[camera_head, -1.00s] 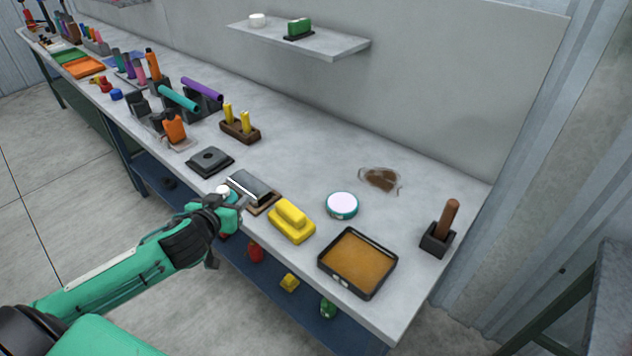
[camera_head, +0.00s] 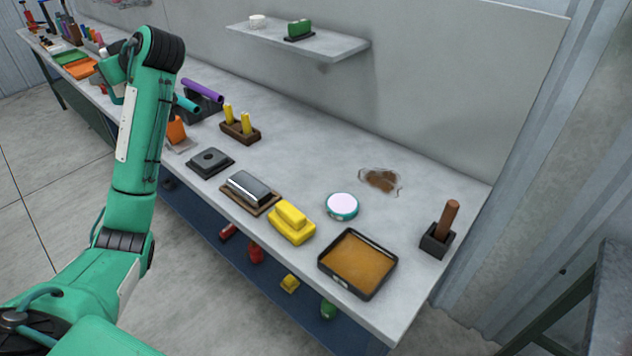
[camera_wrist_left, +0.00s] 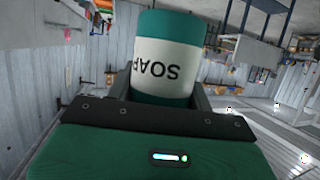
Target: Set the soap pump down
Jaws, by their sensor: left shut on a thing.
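The soap pump (camera_wrist_left: 166,62) is a dark green cylinder with a white band reading SOAP, upside down in the left wrist view. My left gripper (camera_wrist_left: 162,92) is shut on it, with dark fingers on both sides. The pump's top is out of that view. In the head view, my left arm is raised at the left over the bench. The gripper (camera_head: 108,78) is partly hidden there, and a small white part of the pump (camera_head: 103,53) seems to show above it. My right gripper is not in view.
Orange and green trays (camera_head: 72,58) are far left.

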